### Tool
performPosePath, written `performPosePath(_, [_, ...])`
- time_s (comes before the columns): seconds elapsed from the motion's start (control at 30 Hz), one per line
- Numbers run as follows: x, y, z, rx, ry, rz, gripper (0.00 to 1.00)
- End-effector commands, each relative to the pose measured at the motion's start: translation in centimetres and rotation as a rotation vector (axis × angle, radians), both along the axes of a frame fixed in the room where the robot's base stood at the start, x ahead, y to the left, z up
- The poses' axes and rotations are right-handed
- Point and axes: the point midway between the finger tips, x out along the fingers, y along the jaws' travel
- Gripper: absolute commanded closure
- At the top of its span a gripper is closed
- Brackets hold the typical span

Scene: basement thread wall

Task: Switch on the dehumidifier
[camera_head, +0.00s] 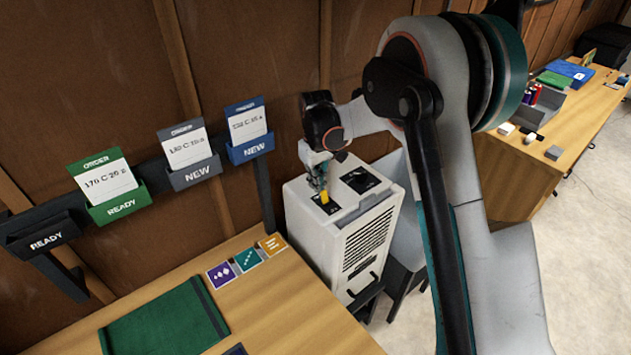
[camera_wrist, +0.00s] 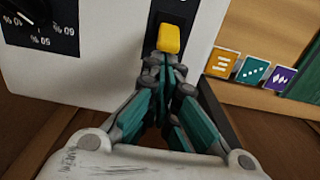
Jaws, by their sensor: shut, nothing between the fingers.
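The dehumidifier (camera_head: 345,235) is a white box with a dark front grille, standing between the two tables against the brown wall. On its top are a dark dial (camera_head: 360,180) and a yellow rocker switch on a dark plate. In the wrist view the yellow switch (camera_wrist: 168,38) is just beyond my fingertips, and the dial (camera_wrist: 38,25) is at the upper left with percent marks. My gripper (camera_head: 321,190) points down over the switch, shut and empty. Its tips (camera_wrist: 168,62) are at the near edge of the switch; I cannot tell whether they touch it.
A wooden table (camera_head: 270,310) at the front holds a green mat (camera_head: 165,320) and coloured cards (camera_head: 248,259). Order cards in holders (camera_head: 190,152) hang on the wall at left. A second table (camera_head: 515,165) with small items stands at right. Bare floor lies at far right.

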Motion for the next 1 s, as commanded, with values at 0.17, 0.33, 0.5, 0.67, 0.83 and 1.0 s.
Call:
performPosePath(0.17, [-0.02, -0.01, 0.02, 0.003, -0.004, 0.000, 1.00])
performPosePath(0.33, [-0.26, -0.14, 0.16, 0.023, -0.034, 0.000, 1.00])
performPosePath(0.5, [-0.33, -0.17, 0.25, 0.037, -0.054, 0.001, 1.00])
performPosePath(0.67, [-0.43, -0.26, 0.39, 0.051, -0.076, 0.000, 1.00])
performPosePath(0.83, [-0.56, -0.37, 0.49, 0.068, -0.102, -0.001, 1.00])
performPosePath(1.0, [-0.87, -0.62, 0.64, 0.097, -0.145, -0.002, 1.00])
